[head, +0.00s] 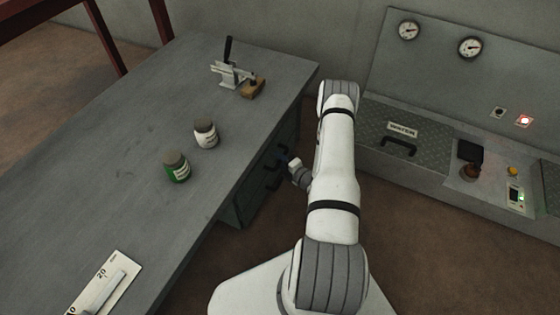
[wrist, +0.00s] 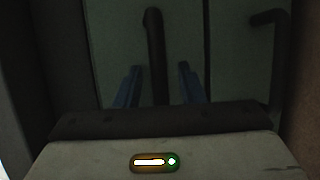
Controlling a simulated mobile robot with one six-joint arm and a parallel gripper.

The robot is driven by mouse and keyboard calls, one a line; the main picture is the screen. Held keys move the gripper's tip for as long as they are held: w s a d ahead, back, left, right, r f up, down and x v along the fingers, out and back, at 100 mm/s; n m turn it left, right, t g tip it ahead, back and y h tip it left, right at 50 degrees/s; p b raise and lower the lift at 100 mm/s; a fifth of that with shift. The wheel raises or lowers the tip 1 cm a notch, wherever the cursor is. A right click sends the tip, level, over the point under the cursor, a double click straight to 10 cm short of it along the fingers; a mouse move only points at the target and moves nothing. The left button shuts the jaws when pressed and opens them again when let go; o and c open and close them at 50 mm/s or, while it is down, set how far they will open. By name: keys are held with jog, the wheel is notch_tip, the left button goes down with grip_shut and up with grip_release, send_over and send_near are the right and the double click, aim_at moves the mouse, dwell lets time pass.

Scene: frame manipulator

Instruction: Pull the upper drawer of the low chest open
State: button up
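The low chest (head: 238,208) is dark green and stands under the workbench, facing right in the head view. Its dark bar handles show beside my gripper (head: 284,160), whose fingertips are small and unclear there. In the wrist view two greenish drawer fronts (wrist: 110,45) lie side by side with a dark seam between them. One dark handle (wrist: 153,55) stands between the two blue fingers of my gripper (wrist: 160,84), with gaps visible on both sides. A second handle (wrist: 275,55) is at the right. The drawers look closed. My gripper is open.
The grey workbench (head: 110,135) overhangs the chest. It carries a green jar (head: 176,167), a white jar (head: 205,134), a toggle clamp (head: 230,75) and a white plate (head: 105,285). A console (head: 480,130) stands at right. Brown floor lies between.

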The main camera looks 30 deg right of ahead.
jog(key=shift+c, duration=0.5)
grip_shut()
